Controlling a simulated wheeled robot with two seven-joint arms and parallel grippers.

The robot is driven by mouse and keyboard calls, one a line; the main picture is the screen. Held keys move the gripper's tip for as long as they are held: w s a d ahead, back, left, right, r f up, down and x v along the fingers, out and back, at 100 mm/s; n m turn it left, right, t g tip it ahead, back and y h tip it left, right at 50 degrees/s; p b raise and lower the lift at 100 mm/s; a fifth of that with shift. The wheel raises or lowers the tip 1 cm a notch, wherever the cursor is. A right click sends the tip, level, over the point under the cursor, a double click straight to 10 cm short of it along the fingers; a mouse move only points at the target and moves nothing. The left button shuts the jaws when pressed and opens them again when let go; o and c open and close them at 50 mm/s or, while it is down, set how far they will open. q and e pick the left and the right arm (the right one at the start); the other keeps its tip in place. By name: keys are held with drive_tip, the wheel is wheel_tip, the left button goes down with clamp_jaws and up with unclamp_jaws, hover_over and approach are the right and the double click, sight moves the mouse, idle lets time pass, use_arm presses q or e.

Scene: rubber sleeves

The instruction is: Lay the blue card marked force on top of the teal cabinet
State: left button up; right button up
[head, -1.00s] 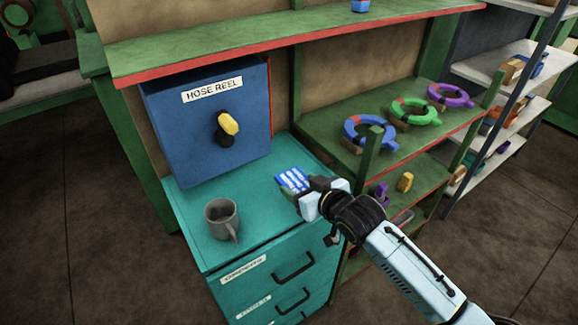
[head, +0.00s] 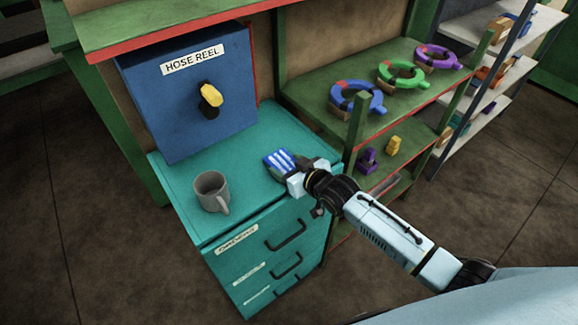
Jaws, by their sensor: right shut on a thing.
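The blue card (head: 278,160) with white stripes is in the head view, at my right gripper (head: 291,172). The gripper is shut on the card's near edge. The card is over the right part of the top of the teal cabinet (head: 245,190). I cannot tell whether it touches the top or is slightly above it. Any word on the card is too small to read. My left gripper is not in view.
A grey mug (head: 211,190) stands on the cabinet's front left. A blue hose reel box (head: 190,95) with a yellow knob stands at the back. Green shelves with colored rings (head: 357,98) are to the right. The cabinet top between mug and card is clear.

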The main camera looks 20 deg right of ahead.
drive_tip(key=shift+f, duration=0.15)
drive_tip(key=o, duration=1)
drive_tip(key=shift+r, duration=0.2)
drive_tip(key=shift+s, duration=0.15)
drive_tip(key=p+v, duration=0.1)
drive_tip(key=v, duration=1)
drive_tip(key=shift+s+d+r, duration=0.2)
drive_tip(key=shift+s+r, duration=0.05)
